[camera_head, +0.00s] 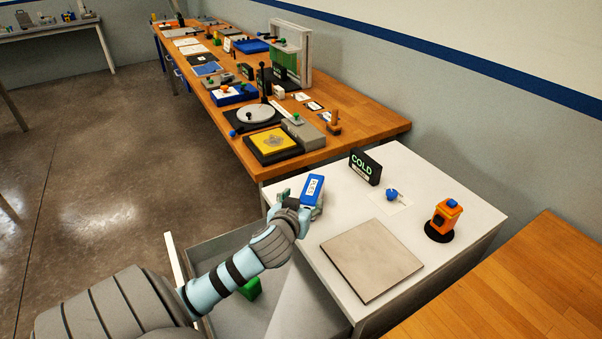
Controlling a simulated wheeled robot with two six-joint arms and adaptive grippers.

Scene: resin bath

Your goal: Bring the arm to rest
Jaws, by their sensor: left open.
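My left arm comes in from the lower left. My left gripper (303,203) is open over the left edge of the white cabinet top (415,185). A blue box with a white label (313,188) is right at its fingers. I cannot tell whether the fingers touch it. My gripper and wrist hide the near side of the box. My right gripper does not show.
The cabinet top carries a grey square plate (371,260), a black COLD sign (365,167), a small blue-knobbed item (392,194) and an orange device (443,218). An open drawer (222,246) below my arm holds a green block (249,289). A cluttered wooden bench (372,118) stands behind.

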